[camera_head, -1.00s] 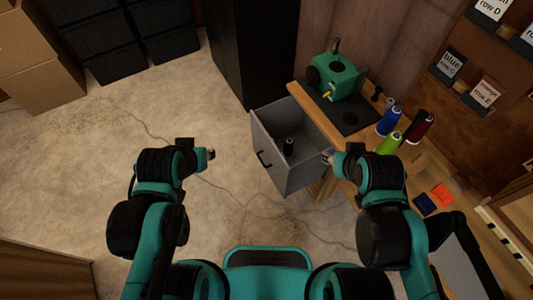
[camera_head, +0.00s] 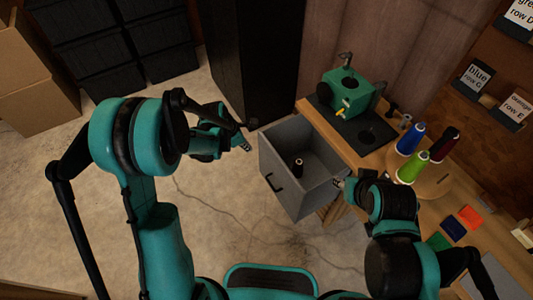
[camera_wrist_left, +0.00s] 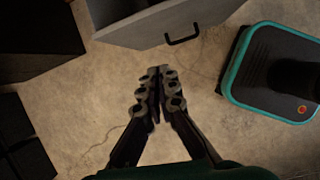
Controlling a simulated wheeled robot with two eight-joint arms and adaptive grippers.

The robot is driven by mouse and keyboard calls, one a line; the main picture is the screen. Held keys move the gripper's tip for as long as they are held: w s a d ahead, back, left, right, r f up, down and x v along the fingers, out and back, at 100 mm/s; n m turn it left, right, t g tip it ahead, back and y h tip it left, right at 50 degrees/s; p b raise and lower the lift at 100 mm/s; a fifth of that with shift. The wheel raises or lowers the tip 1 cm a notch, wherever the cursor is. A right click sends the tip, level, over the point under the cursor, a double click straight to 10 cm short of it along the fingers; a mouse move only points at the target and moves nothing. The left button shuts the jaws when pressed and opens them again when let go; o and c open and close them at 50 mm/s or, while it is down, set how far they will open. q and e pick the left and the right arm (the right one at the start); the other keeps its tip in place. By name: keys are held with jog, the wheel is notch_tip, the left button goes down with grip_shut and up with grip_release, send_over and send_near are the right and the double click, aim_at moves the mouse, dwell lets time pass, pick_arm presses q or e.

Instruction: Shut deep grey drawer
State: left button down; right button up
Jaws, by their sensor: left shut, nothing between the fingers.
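The deep grey drawer (camera_head: 284,188) stands pulled out from the wooden workbench, with its dark handle (camera_head: 270,184) on the front panel. A dark spool (camera_head: 298,168) stands inside it. My left gripper (camera_head: 246,144) is shut and empty, just left of the drawer's front-left corner in the head view. In the left wrist view my left fingertips (camera_wrist_left: 157,72) are together, apart from the grey front panel (camera_wrist_left: 165,25) and its handle (camera_wrist_left: 183,40). My right gripper (camera_head: 339,183) is by the drawer's right wall; its jaw state and any contact are unclear.
The workbench (camera_head: 335,142) carries a green machine (camera_head: 350,92), several thread cones (camera_head: 412,139) and coloured swatches. A tall black cabinet (camera_head: 247,60) stands behind the drawer. Black bins (camera_head: 130,45) and cardboard boxes (camera_head: 30,80) are at the back left. Floor before the drawer is clear.

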pick_arm(q)
notch_tip(320, 180, down, 3)
jog(key=w+n, duration=0.1)
jog(key=n, duration=0.1)
jog(key=b, duration=0.5)
send_over(271, 158)
jog(key=s+a, duration=0.2)
notch_tip(271, 158, down, 9)
jog(key=shift+w, duration=0.25)
jog(key=shift+d, duration=0.15)
jog(key=w+d, duration=1.2)
jog(key=d, duration=0.5)
jog(key=shift+w+b, duration=0.25)
jog(key=shift+b, duration=0.1)
